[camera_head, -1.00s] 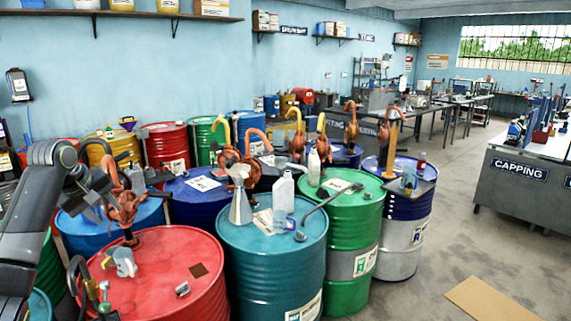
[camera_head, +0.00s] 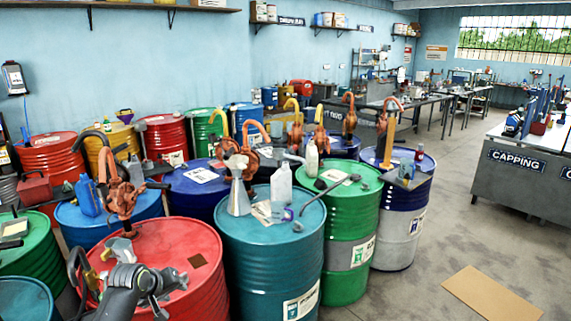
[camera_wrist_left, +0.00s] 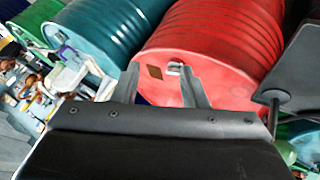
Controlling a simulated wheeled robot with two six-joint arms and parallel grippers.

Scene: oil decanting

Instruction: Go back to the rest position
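My left gripper (camera_head: 160,285) is low over the front of the red drum (camera_head: 190,243) in the head view, with my arm coming in from the bottom left. In the left wrist view its two fingers (camera_wrist_left: 160,84) stand apart with nothing held between them. Beyond them the red drum's top (camera_wrist_left: 205,50) shows, with a small metal piece (camera_wrist_left: 175,68) and a brown square (camera_wrist_left: 154,72) on it. The gripper hides part of the drum top in the head view. My right gripper is in neither view.
A green drum (camera_head: 345,235) stands further right. The floor (camera_head: 425,260) at the right is open, with a cardboard sheet (camera_head: 490,293).

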